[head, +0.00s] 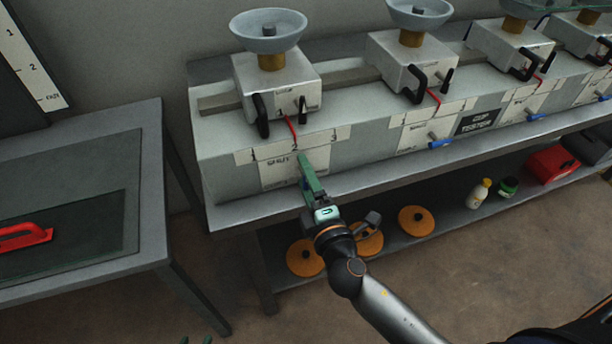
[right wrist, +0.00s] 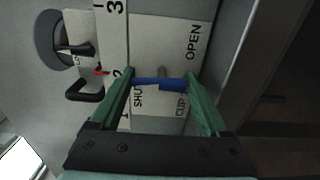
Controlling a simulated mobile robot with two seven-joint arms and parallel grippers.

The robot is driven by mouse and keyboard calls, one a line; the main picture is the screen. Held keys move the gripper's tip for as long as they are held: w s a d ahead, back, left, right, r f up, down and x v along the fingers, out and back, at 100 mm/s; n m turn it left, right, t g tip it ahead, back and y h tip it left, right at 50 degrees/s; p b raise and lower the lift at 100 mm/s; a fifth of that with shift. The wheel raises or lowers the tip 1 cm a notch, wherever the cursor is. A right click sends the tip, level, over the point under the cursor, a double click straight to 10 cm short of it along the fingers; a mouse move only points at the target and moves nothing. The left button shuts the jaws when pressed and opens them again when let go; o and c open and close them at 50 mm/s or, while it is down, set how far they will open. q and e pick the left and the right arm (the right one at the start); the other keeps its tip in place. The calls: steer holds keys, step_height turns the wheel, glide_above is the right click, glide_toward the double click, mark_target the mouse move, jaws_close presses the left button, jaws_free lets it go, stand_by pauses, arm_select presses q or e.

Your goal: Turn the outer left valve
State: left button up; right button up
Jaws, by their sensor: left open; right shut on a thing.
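The outer left valve has a blue handle (right wrist: 160,84), seen in the right wrist view in front of a white label (right wrist: 205,42) that reads SHUT and OPEN. My right gripper (head: 306,164) is at this valve below the leftmost unit. Its green fingers lie on either side of the blue handle, shut on it. In the head view the gripper hides the handle, and the SHUT end of the label shows to its left. Only two green fingertips of my left gripper (head: 195,340) show, apart and empty, at the bottom edge of the head view.
A grey metal unit with a funnel (head: 268,42) stands above the valve. Other valves with blue handles (head: 440,143) are farther right. Orange discs (head: 416,221) lie on the shelf below. A side table (head: 150,190) with a red-handled tool (head: 22,236) stands left.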

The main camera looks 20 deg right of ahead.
steer(key=shift+r, duration=0.15)
steer(key=o, duration=1.2)
steer(key=shift+w, duration=0.1)
arm_select(q)
steer(key=shift+s, duration=0.15)
